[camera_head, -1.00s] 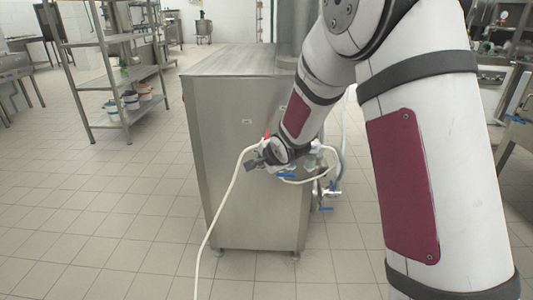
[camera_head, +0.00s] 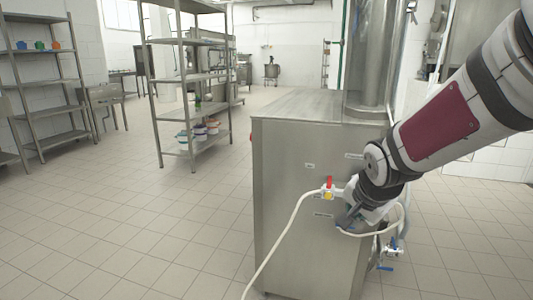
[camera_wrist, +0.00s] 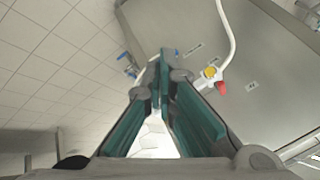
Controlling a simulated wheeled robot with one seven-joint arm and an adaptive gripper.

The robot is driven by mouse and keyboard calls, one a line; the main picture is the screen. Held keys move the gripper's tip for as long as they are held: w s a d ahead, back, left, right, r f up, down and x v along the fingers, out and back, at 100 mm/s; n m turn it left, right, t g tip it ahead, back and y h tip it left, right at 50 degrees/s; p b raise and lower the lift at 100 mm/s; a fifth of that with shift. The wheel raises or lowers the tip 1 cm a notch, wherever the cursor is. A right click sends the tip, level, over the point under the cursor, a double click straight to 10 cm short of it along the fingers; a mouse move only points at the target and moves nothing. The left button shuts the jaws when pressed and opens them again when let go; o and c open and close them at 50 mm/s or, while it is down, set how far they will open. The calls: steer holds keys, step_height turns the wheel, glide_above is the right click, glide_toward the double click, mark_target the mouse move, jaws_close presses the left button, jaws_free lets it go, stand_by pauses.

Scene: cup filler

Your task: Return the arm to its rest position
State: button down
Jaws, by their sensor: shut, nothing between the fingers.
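My arm (camera_head: 440,120) reaches in from the right in the head view, bent down toward the steel machine (camera_head: 300,190). My gripper (camera_head: 347,220) is small there, in front of the machine's side near its valves. In the wrist view my gripper (camera_wrist: 163,62) is shut, its teal-padded fingers meeting at the tips with nothing between them. A white hose with a red-handled valve (camera_head: 328,190) is close beside it in the head view. In the wrist view this valve (camera_wrist: 212,75) is right of the fingertips. Any contact with the hose cannot be told.
Blue-handled valves (camera_head: 388,252) and looping hoses hang on the machine near my gripper. A steel shelf rack (camera_head: 190,80) with buckets (camera_head: 198,132) stands further back, and another shelf (camera_head: 45,80) is at the far left. The tiled floor (camera_head: 150,220) left of the machine is clear.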

steer(key=s+a+r+n+g, duration=0.1)
steer(key=s+r+n+g, duration=0.3)
steer(key=s, duration=1.5)
steer(key=s+a+n+g, duration=0.1)
steer(key=s+n+g, duration=0.35)
steer(key=s, duration=1.35)
step_height(320, 180, up, 30)
steer(key=n+t+p, duration=0.2)
steer(key=t+p, duration=0.4)
steer(key=p, duration=2.3)
steer(key=shift+w+d+r+y, duration=0.2)
steer(key=shift+d+y, duration=0.1)
steer(key=shift+y, duration=0.1)
